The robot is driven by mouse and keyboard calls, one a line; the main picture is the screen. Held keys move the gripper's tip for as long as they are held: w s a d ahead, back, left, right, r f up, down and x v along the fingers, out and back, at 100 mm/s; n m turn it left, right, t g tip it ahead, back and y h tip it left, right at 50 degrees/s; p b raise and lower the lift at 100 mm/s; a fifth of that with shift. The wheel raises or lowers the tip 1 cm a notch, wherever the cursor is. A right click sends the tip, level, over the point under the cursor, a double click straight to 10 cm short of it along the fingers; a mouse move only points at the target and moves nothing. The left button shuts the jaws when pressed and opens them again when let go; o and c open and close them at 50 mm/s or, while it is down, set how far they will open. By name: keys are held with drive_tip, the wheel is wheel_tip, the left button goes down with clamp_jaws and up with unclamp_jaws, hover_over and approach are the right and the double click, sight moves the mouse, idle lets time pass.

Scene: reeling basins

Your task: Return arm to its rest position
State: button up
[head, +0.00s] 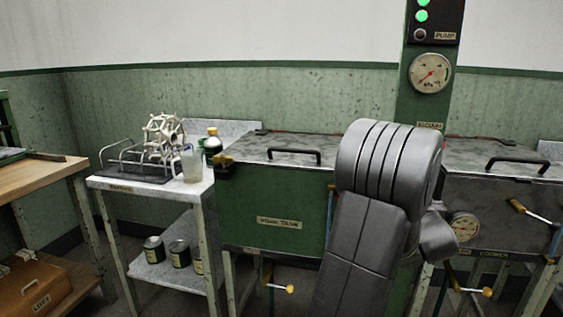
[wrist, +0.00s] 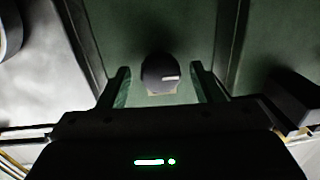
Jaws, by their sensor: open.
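My arm (head: 374,205) rises in front of the tanks in the head view, its grey links bent at a thick ribbed joint. My gripper (wrist: 159,76) shows only in the wrist view; in the head view it is hidden or out of frame. Its two fingers stand apart, one on each side of a dark rounded thing (wrist: 160,68) with a small pale mark, set against a green surface. I cannot tell what that thing is or how far beyond the fingers it lies. Nothing is visibly held.
A green tank (head: 275,205) with a metal lid stands behind my arm, a cooker (head: 490,225) to its right. A gauge (head: 431,73) is on the green column. A white cart (head: 205,195) with glassware and a wooden bench (head: 35,180) stand left. Handles stick out from the tank fronts.

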drive_tip(key=shift+m+p, duration=0.35)
drive_tip(key=shift+m, duration=0.45)
